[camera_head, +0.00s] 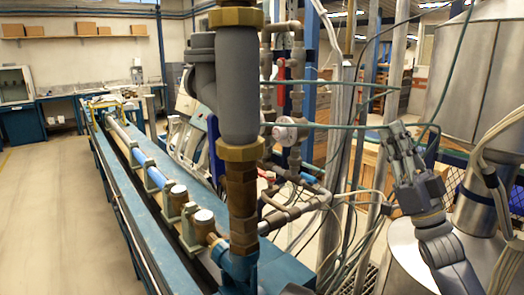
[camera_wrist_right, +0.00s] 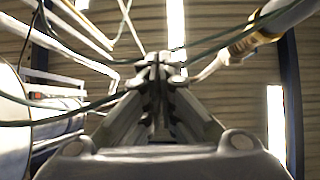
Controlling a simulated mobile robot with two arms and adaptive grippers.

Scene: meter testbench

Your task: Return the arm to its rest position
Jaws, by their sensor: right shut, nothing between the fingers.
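My right gripper (camera_head: 398,135) is raised at the right of the head view, pointing up, with its fingers together and nothing between them. Its arm comes up from the lower right. In the right wrist view the fingertips (camera_wrist_right: 158,68) meet in the middle, with the ceiling behind them. My left gripper is in neither view.
A vertical grey pipe with brass fittings (camera_head: 238,90) stands in the middle foreground. A long blue testbench (camera_head: 115,185) runs back to the left. Thin green cables (camera_head: 340,126) pass close to my right gripper. Large metal tanks (camera_head: 480,75) stand at the right. The left floor is clear.

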